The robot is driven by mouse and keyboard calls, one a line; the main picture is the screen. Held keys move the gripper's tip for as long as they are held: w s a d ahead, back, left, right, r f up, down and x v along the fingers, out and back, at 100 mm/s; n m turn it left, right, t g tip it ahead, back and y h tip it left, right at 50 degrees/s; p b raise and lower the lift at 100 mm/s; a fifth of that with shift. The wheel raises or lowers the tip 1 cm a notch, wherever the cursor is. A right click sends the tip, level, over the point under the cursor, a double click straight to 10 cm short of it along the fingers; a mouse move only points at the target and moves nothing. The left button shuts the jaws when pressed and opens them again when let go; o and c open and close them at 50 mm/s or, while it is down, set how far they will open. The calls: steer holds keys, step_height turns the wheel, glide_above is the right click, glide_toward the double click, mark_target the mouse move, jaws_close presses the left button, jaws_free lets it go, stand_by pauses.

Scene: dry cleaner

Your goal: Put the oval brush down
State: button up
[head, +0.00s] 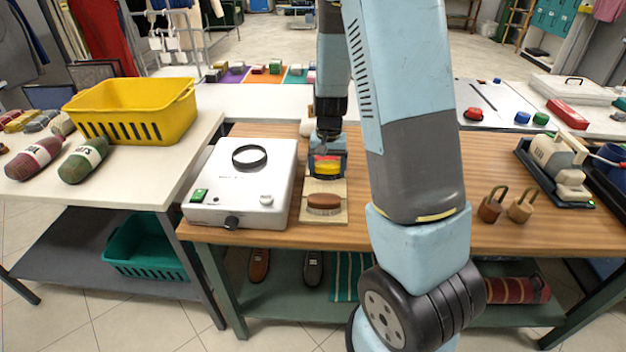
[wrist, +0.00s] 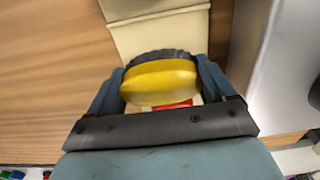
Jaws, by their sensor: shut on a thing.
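My gripper (head: 328,163) points down over the wooden table and is shut on a yellow oval brush (head: 327,169). In the wrist view the brush (wrist: 160,80) sits between the two fingers of my gripper (wrist: 159,76), with a dark bristly edge and a bit of red beside it. Below it is a narrow beige stand (head: 310,215), which also shows in the wrist view (wrist: 160,36). I cannot tell whether the brush touches the stand. A brown oval brush (head: 323,202) lies on the stand's near end.
A white box with a black ring (head: 270,190) stands close on the left of the stand. Two brown weights with handles (head: 491,208) and a tray with a cream device (head: 560,165) are farther right. The wooden table (head: 440,235) has bare room near its front edge.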

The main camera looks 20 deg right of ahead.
mark_target(325, 177)
steer(key=shift+w+a+f, duration=0.2)
steer(key=shift+w+f, duration=0.15)
steer(key=shift+f, duration=1.65)
steer(key=o, duration=0.9)
steer(key=shift+f, duration=0.1)
steer(key=shift+o, duration=0.2)
